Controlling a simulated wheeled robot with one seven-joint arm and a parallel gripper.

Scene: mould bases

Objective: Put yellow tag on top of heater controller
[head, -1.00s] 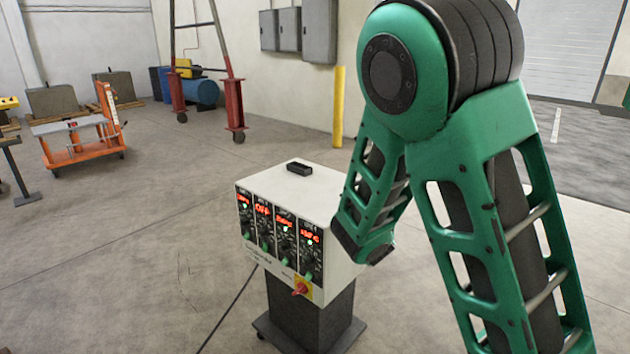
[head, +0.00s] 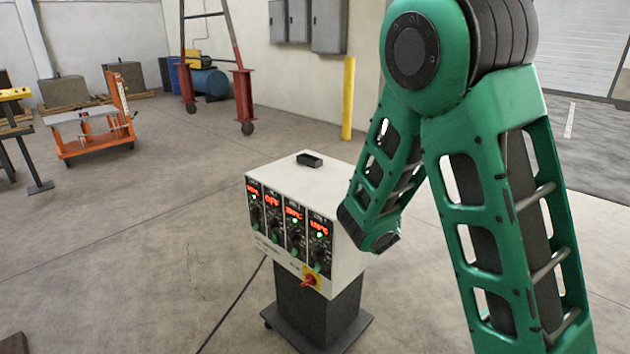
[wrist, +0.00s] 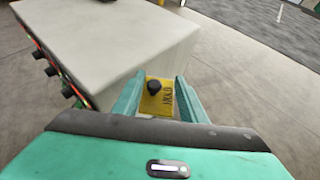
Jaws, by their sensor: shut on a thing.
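The heater controller (head: 300,225) is a white box with several red-lit displays and dark knobs on its front. It stands on a dark pedestal in the head view. Its bare pale top and side (wrist: 120,60) fill the upper left of the wrist view. My gripper (wrist: 156,98) is shut on the yellow tag (wrist: 150,105), which has dark lettering and a black round knob on it. The tag is beside the controller's near edge in the wrist view, not over its top. In the head view my arm hides the gripper and the tag.
A small black tray-like object (head: 310,160) lies on the controller's top, toward the back. A cable (head: 235,305) runs across the floor. A yellow post (head: 348,98), a red-legged frame (head: 244,95) and an orange cart (head: 95,135) stand farther back. The floor around the controller is clear.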

